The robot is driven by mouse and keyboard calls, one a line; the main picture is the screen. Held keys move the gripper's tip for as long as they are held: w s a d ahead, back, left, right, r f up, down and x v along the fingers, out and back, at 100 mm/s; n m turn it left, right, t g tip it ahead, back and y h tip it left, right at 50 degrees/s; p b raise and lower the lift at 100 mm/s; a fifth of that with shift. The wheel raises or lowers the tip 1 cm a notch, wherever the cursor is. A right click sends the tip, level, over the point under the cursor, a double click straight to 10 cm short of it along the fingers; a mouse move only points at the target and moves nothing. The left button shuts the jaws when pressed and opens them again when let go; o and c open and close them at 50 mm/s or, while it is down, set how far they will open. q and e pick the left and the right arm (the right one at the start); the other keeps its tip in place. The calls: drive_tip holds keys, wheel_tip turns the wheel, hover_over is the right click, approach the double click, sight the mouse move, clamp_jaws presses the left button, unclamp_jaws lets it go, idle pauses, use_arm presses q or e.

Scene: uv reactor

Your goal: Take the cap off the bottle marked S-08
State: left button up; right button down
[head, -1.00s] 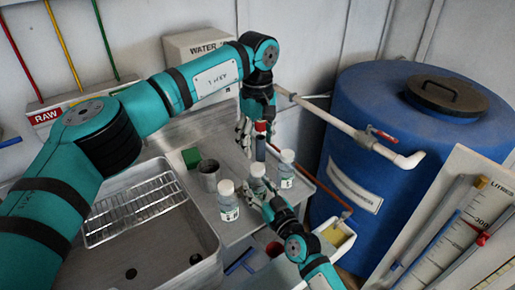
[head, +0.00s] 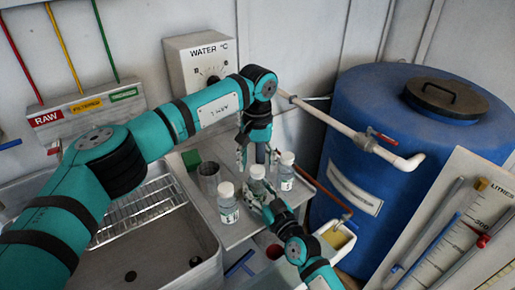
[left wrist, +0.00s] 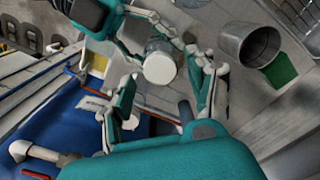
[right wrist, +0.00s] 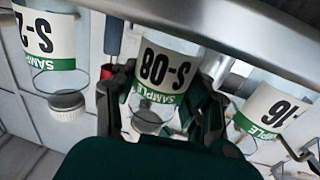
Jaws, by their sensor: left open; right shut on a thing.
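The bottle marked S-08 (right wrist: 155,85) is clear with a green and white label, and shows upside down in the right wrist view. In the head view it is the middle bottle (head: 257,187), upright with its white cap (head: 257,171) on. My right gripper (head: 263,197) is shut around its body from the front. My left gripper (head: 258,152) is open above and behind it, pointing down. In the left wrist view the white cap (left wrist: 160,68) lies between the spread left fingers, with a gap on each side.
Other capped bottles stand close on the left (head: 228,204) and right (head: 286,172). A metal cup (head: 209,178) and green block (head: 191,159) sit behind left. A sink with a wire rack (head: 140,215) lies left, a blue tank (head: 400,130) right.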

use_arm(q)
drive_tip(key=shift+f, duration=0.95)
drive_tip(key=shift+c, duration=0.2)
